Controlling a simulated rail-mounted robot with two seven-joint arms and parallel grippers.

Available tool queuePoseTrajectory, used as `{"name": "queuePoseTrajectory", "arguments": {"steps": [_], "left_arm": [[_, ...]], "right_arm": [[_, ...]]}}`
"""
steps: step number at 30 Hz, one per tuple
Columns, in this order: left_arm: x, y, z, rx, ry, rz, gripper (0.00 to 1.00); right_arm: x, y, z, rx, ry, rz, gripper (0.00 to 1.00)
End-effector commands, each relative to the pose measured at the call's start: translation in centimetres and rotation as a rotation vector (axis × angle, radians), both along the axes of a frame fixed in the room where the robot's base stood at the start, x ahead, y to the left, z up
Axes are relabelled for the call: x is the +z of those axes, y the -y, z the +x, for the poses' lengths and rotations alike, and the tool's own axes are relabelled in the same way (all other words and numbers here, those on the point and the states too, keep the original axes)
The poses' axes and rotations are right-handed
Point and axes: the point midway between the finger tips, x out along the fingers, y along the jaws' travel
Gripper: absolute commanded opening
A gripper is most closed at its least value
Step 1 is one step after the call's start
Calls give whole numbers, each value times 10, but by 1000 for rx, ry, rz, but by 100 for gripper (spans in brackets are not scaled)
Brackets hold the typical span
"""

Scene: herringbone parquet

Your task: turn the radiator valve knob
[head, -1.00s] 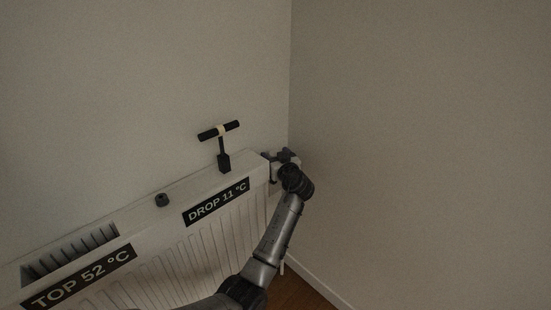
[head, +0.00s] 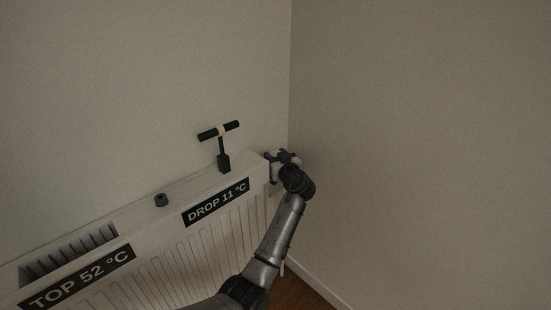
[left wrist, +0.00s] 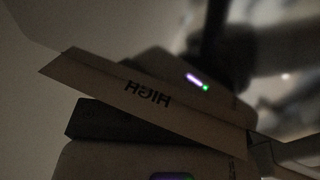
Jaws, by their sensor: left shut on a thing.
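The white radiator (head: 215,235) runs along the wall, from the lower left to the corner. My left gripper (head: 284,157) is at its right end, where the valve sits, and my wrist covers most of the valve knob. In the left wrist view my left gripper (left wrist: 150,125) is shut on the knob, with small lights on its fingers. A pale plate (left wrist: 120,90) marked "HIGH", its lettering upside down, crosses this dim, blurred view. A dark block (left wrist: 90,122) lies just below the plate. The knob's own outline is hard to make out. My right gripper is in neither view.
A black T-handled tool (head: 221,145) stands upright on the radiator's top, left of my gripper. A small black cap (head: 161,200) and a grille (head: 70,250) are further left. Walls meet in a corner close behind my gripper. Free space lies to the right.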

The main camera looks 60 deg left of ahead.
Motion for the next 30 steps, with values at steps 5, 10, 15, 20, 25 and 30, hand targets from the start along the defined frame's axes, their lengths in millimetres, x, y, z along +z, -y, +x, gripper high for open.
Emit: {"name": "queuePoseTrajectory", "arguments": {"steps": [5,10,15,20,25,30], "left_arm": [[-6,0,1,92,3,-2,22],[-4,0,1,234,1,0,22],[-1,0,0,388,0,0,22],[0,0,0,518,-2,1,22],[0,0,-1,619,-1,-1,22],[0,0,-1,690,-1,0,22]], "right_arm": [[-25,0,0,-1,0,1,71],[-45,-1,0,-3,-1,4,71],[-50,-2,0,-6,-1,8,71],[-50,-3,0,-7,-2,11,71],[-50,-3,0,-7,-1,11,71],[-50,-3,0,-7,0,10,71]]}}
